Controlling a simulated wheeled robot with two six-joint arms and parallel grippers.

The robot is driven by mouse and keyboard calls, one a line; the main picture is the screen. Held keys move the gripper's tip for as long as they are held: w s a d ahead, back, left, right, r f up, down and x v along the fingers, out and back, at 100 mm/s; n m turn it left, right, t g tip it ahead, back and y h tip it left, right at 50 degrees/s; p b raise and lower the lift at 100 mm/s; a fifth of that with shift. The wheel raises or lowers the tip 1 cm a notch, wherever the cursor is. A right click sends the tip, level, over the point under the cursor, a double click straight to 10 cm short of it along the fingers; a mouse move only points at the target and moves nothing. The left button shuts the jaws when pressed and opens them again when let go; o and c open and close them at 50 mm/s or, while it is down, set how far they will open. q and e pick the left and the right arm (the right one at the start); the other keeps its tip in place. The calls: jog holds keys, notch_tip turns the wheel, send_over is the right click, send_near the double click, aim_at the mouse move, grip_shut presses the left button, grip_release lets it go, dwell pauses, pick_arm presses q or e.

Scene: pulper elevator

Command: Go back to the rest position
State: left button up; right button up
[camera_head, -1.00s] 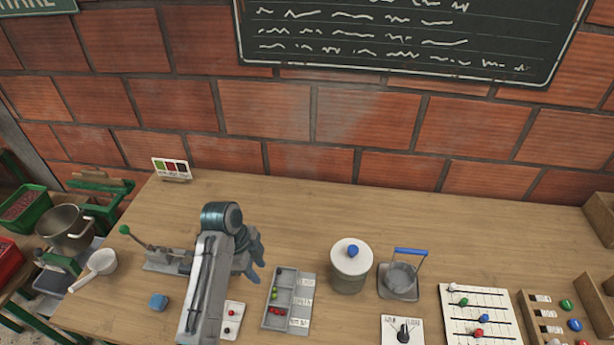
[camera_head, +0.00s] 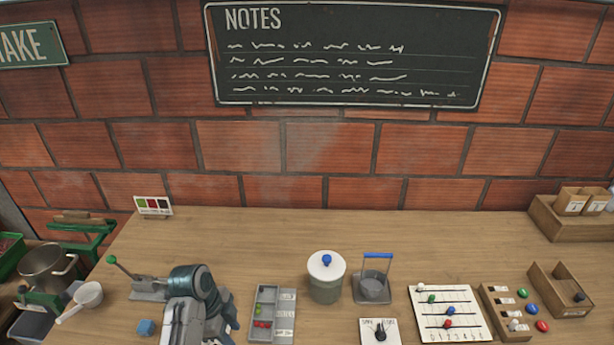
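My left arm comes in from the bottom, left of the middle. Its gripper (camera_head: 230,319) is low over the front part of the wooden table (camera_head: 420,230), just left of the sorting tray (camera_head: 259,294). The fingers are small and partly hidden by the arm, so I cannot tell whether they are open or shut. I see no object held in it. My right gripper is not in view.
A lidded pot (camera_head: 326,283), a blue-handled holder (camera_head: 373,289) and a slider board (camera_head: 437,301) stand to the right.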

pick_arm(q)
jog(key=s+a+r+n+t+y, duration=0.15)
jog(key=s+a+n, duration=0.35)
jog(key=s+n, duration=0.55)
jog(key=s+a+n+t+y, duration=0.3)
jog(key=s+n, duration=0.4)
jog(key=s, duration=0.7)
jog(key=a+f+g+b, duration=0.1)
jog(key=a+f+b, duration=0.15)
jog(key=f, duration=1.45)
jog(key=a+f+g+b, duration=0.1)
jog(key=f+b, duration=0.2)
jog(key=f, duration=1.4)
jog(key=s+f+b, duration=0.3)
jog(key=s+f, duration=0.6)
jog(key=f, duration=0.4)
jog(key=s+a+f+g+b, duration=0.1)
jog(key=s+f+b, duration=0.1)
jog(key=s+f, duration=0.7)
notch_tip(320, 180, down, 4)
jog(key=shift+s+a+f+b, duration=0.25)
jog(key=shift+b, duration=0.15)
jog(key=shift+n+h, duration=0.25)
